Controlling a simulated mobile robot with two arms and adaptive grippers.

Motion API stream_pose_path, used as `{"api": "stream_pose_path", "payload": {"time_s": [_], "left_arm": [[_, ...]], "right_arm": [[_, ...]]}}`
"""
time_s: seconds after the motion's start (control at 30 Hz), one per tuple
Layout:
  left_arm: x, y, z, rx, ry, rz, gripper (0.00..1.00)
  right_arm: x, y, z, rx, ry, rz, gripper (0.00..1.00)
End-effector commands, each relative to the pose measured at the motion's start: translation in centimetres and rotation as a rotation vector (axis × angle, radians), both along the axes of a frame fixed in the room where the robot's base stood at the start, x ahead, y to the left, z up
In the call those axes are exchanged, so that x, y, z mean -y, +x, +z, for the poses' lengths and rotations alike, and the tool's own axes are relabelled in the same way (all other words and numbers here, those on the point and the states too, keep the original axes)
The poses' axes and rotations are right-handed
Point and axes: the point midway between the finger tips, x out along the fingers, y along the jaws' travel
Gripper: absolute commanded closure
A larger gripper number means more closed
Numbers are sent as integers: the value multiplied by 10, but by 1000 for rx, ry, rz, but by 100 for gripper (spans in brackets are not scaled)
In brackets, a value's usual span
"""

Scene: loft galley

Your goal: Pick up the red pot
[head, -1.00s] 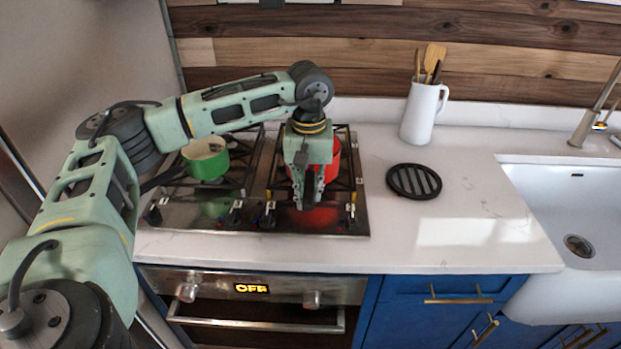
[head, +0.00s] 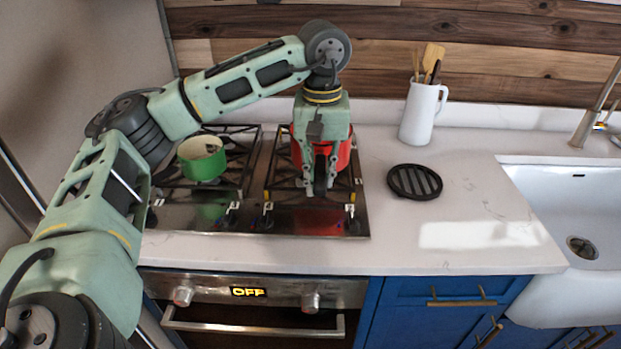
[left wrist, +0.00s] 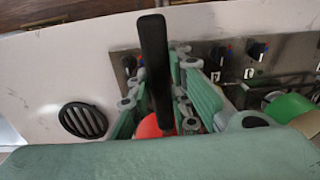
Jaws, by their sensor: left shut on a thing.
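The red pot (head: 344,156) is at the right-hand burners of the hob, partly hidden behind my left gripper (head: 320,188). My left gripper points down at the pot's near side and is shut on its long black handle. In the left wrist view, the black handle (left wrist: 155,70) stands between the two green fingers, and a part of the red pot (left wrist: 149,127) shows below it. I cannot tell whether the pot's base touches the grate. My right gripper is not in view.
A green pot (head: 203,160) stands on the left burners of the hob (head: 290,220). A black round trivet (head: 414,182) lies on the counter to the right, before a white jug (head: 420,113) of utensils. The sink (head: 570,205) is at the far right. Counter between is clear.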

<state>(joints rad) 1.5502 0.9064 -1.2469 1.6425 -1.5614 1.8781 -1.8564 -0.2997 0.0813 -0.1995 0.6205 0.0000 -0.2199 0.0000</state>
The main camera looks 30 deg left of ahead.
Motion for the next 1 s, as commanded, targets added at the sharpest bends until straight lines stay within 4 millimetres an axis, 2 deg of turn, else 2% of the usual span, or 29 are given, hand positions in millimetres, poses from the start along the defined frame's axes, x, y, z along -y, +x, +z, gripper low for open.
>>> {"api": "stream_pose_path", "payload": {"time_s": [0.2,0.5,1.0], "left_arm": [[25,-5,16,9,-1,-3,100],[52,-12,33,8,-1,-2,100],[75,-19,48,6,-1,0,100]], "right_arm": [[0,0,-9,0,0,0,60],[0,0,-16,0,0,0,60],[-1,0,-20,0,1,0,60]]}}
